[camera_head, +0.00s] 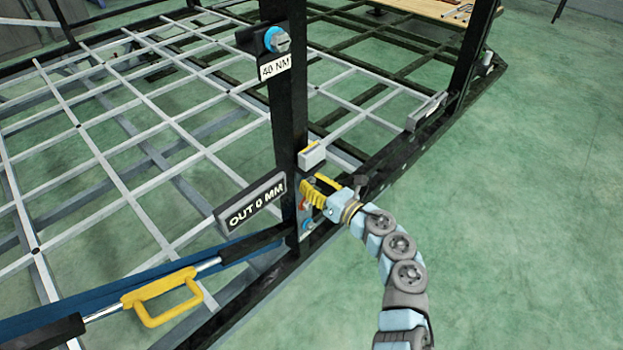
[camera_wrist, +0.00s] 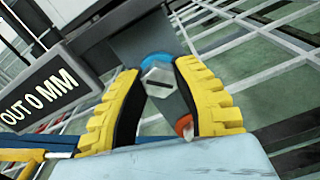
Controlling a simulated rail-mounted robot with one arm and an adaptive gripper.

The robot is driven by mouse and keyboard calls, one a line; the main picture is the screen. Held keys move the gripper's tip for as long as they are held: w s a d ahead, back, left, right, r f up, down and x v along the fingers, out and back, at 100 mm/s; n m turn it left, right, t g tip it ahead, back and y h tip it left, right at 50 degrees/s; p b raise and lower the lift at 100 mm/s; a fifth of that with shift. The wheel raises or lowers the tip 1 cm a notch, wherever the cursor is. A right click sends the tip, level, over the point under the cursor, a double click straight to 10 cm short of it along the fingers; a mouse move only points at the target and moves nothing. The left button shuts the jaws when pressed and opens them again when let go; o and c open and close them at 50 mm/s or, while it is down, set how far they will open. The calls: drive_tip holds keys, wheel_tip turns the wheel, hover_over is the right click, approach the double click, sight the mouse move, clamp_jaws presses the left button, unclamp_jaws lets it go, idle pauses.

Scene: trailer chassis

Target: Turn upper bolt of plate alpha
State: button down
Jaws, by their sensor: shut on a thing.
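In the wrist view a grey hex bolt (camera_wrist: 158,76) with a dark slot mark and a blue ring sits between the yellow fingers of my gripper (camera_wrist: 158,68). My gripper is shut on this bolt head. An orange-ringed bolt (camera_wrist: 185,126) shows lower, partly hidden by the right finger. In the head view my gripper (camera_head: 318,188) meets the black post (camera_head: 288,110) low down, and its fingers hide the bolt they hold. Below it, a red spot and a blue-ringed bolt (camera_head: 307,225) show on the post. No plate name can be read.
An "OUT 0 MM" sign (camera_head: 252,202) sticks out left of the post, and a "40 NM" sign (camera_head: 275,67) hangs higher under another blue-ringed bolt. A yellow handle (camera_head: 160,300) is at lower left. Grey grating fills the chassis. Green floor on the right is clear.

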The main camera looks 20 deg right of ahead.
drive_tip(key=m+p, duration=0.1)
drive_tip(key=m, duration=0.1)
drive_tip(key=m+p, duration=0.2)
drive_tip(key=shift+r+m, duration=0.3)
drive_tip(key=shift+r, duration=0.05)
drive_tip(key=m+p, duration=0.4)
drive_tip(key=m, duration=0.1)
drive_tip(key=m+p, duration=0.2)
drive_tip(key=m, duration=0.3)
drive_tip(key=shift+p, duration=0.3)
drive_tip(key=m+p, duration=0.2)
drive_tip(key=m, duration=0.2)
drive_tip(key=shift+m, duration=0.3)
drive_tip(key=m+p, duration=0.1)
drive_tip(key=m, duration=0.4)
drive_tip(key=shift+m+p, duration=0.3)
drive_tip(key=shift+p, duration=0.1)
drive_tip(key=m+p, duration=0.1)
drive_tip(key=m, duration=0.3)
drive_tip(key=shift+w+d, duration=0.1)
drive_tip(key=m, duration=0.5)
drive_tip(key=shift+f+m, duration=0.15)
drive_tip(key=shift+m, duration=2.45)
drive_tip(key=shift+f, duration=0.1)
